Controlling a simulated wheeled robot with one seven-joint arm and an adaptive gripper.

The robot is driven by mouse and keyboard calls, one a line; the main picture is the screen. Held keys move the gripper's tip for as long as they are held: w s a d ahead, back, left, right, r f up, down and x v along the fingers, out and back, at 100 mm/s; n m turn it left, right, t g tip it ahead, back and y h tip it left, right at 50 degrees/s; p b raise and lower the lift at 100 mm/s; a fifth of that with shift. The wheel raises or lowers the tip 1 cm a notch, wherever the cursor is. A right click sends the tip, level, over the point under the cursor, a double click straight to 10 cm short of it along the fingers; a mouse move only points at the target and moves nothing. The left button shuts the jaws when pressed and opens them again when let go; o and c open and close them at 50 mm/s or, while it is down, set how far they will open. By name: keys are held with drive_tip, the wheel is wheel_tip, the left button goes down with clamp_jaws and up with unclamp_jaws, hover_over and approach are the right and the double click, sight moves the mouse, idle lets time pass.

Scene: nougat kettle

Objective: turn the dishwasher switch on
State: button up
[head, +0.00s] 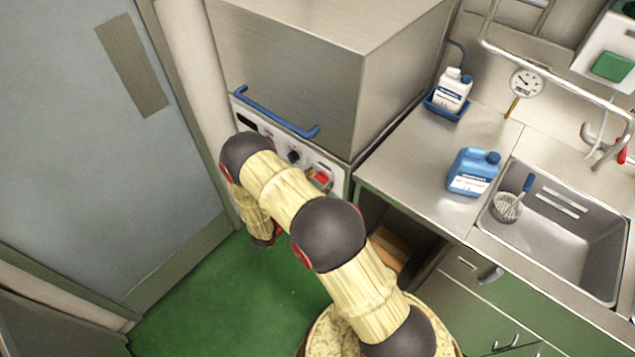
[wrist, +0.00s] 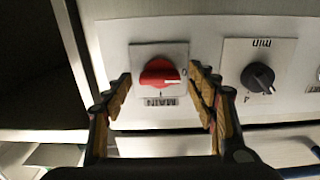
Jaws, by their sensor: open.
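The dishwasher (head: 300,62) is a steel hood machine with a blue bar handle, and its control panel is below the handle. The red rotary switch (head: 319,178) is on the right part of that panel. In the wrist view the red switch (wrist: 160,73) sits on a grey plate, with the word MAIN upside down below it. Its grip bar lies roughly level across the picture. My gripper (wrist: 160,78) is open, with one finger on each side of the switch and gaps between. Contact does not show.
A black knob (wrist: 257,76) marked min is right of the switch, near my right finger. The steel counter (head: 400,165) holds a blue canister (head: 472,172) and a white bottle (head: 453,92), beside a sink (head: 575,240). A grey door (head: 90,150) stands left. Green floor (head: 215,300) is clear.

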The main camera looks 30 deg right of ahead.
drive_tip(key=shift+c, duration=0.2)
drive_tip(key=c, duration=1.1)
drive_tip(key=shift+c, duration=0.2)
